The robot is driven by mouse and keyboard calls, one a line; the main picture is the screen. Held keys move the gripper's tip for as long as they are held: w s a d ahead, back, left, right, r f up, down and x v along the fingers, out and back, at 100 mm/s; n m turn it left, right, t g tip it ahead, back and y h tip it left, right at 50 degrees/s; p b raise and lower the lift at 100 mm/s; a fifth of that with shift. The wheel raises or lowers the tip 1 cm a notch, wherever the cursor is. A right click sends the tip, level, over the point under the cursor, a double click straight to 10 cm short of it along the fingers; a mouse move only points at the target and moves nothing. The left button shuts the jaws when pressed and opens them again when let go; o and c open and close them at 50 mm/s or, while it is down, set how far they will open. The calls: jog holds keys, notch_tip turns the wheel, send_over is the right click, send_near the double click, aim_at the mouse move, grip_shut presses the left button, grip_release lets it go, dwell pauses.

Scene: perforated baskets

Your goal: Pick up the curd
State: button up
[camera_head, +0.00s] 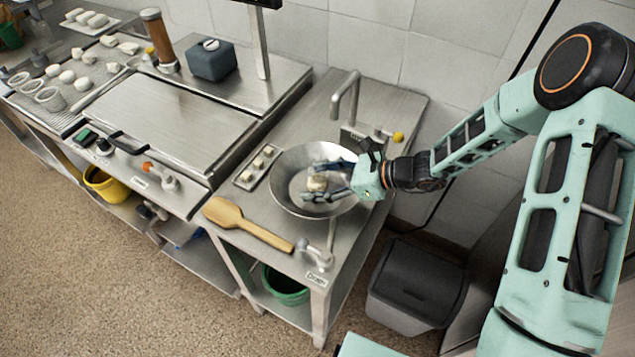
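A small pale lump that looks like the curd (317,184) is in the wide metal bowl (283,174) on the right-hand steel counter. My gripper (314,181) reaches into the bowl from the right, its dark fingers spread apart. One finger is on the far side of the curd and the other on the near side. The curd sits between the fingertips, and a gap seems to show beside it. I cannot tell whether either finger touches it. The gripper partly hides the right side of the bowl.
A small tray of pale pieces (259,167) and a wooden paddle (247,224) lie left of the bowl. A faucet (345,97) stands behind it. Perforated baskets (50,98) and white lumps are at the far left. A grey bin (417,284) stands below right.

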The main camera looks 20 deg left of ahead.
jog(key=c, duration=1.2)
jog(key=shift+c, duration=0.2)
